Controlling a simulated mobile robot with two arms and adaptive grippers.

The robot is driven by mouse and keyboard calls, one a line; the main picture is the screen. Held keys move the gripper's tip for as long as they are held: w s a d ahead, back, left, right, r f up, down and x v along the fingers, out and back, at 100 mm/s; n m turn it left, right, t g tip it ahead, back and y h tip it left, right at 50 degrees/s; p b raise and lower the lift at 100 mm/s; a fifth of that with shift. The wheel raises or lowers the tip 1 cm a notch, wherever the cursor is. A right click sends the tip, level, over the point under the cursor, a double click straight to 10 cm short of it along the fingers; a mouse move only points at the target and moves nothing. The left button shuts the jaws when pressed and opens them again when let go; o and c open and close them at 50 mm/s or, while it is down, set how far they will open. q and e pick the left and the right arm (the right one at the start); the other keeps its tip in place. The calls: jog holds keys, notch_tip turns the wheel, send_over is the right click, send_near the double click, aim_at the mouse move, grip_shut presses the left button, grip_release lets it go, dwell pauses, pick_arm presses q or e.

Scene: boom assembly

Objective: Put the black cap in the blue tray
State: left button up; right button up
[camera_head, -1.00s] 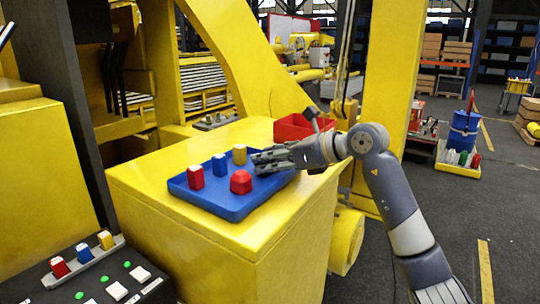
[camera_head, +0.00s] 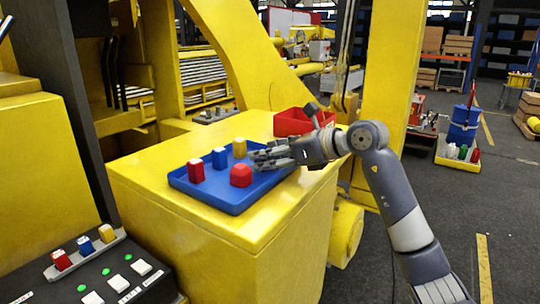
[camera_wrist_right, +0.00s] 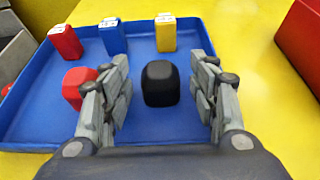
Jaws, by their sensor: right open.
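The black cap (camera_wrist_right: 160,83) stands on the floor of the blue tray (camera_wrist_right: 32,112) in the right wrist view. My right gripper (camera_wrist_right: 164,95) is open, with one finger on each side of the cap and visible gaps between. In the head view my right gripper (camera_head: 262,158) reaches over the right side of the blue tray (camera_head: 236,205). The cap is hidden there behind the fingers. My left gripper does not show.
The tray also holds a red block (camera_head: 195,171), a blue block (camera_head: 219,158), a yellow block (camera_head: 239,148) and a red cap (camera_head: 241,176). A red bin (camera_head: 290,122) stands behind my right wrist. Bare yellow surface surrounds the tray.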

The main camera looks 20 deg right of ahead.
jog(key=b+v, duration=0.4)
jog(key=v, duration=0.7)
jog(key=shift+f, duration=0.15)
jog(key=shift+s+d+r+b, duration=0.3)
jog(key=shift+s+r, duration=0.05)
jog(key=shift+s, duration=0.05)
